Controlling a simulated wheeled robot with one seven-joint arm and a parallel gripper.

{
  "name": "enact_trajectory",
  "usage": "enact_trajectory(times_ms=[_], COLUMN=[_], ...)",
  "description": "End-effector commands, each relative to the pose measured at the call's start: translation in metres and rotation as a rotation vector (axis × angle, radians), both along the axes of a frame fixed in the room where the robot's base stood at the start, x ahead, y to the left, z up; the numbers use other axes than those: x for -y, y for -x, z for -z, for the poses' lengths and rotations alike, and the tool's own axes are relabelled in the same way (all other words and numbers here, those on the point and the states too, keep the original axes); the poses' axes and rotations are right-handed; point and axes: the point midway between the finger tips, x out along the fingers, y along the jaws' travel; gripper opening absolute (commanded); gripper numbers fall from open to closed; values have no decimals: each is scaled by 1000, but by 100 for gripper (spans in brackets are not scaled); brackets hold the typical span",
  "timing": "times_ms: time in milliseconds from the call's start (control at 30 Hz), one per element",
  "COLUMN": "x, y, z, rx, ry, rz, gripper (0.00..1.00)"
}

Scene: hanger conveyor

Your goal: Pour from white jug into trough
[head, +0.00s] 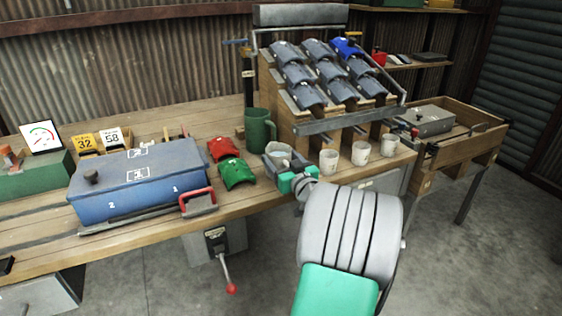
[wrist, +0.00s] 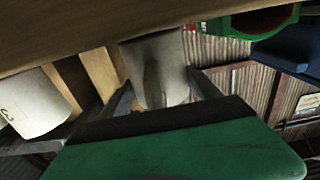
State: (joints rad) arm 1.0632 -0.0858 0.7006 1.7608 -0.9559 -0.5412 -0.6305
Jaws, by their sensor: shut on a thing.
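The white jug (head: 279,151) stands at the front edge of the bench, between the fingers of my gripper (head: 280,158). It looks greyish in shade. In the wrist view the jug (wrist: 155,68) sits between the two dark fingers, partly hidden by the gripper's body. My gripper is shut on it. A long grey trough-like channel (head: 347,119) runs along the foot of the sloping tile rack, behind the cups. A grey box-like channel (head: 300,15) tops the same rack. I cannot tell which of them is the trough meant.
White cups (head: 328,161) (head: 360,152) (head: 389,145) stand right of the jug. A green jug (head: 257,130) is behind it. Red (head: 222,148) and green (head: 237,173) curved tiles lie left, beside a blue case (head: 138,181).

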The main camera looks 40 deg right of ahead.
Motion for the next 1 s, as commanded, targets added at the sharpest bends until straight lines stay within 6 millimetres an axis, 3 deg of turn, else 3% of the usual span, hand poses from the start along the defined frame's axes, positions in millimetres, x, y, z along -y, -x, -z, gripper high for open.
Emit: enact_trajectory(times_ms=[267, 300, 533, 1000], x=[0, 0, 0, 0], y=[0, 0, 0, 0], z=[4, 4, 4, 1], rx=[2, -1, -1, -1], ry=[1, -1, -1, -3], rz=[0, 0, -1, -1], gripper=[3, 75, 94, 94])
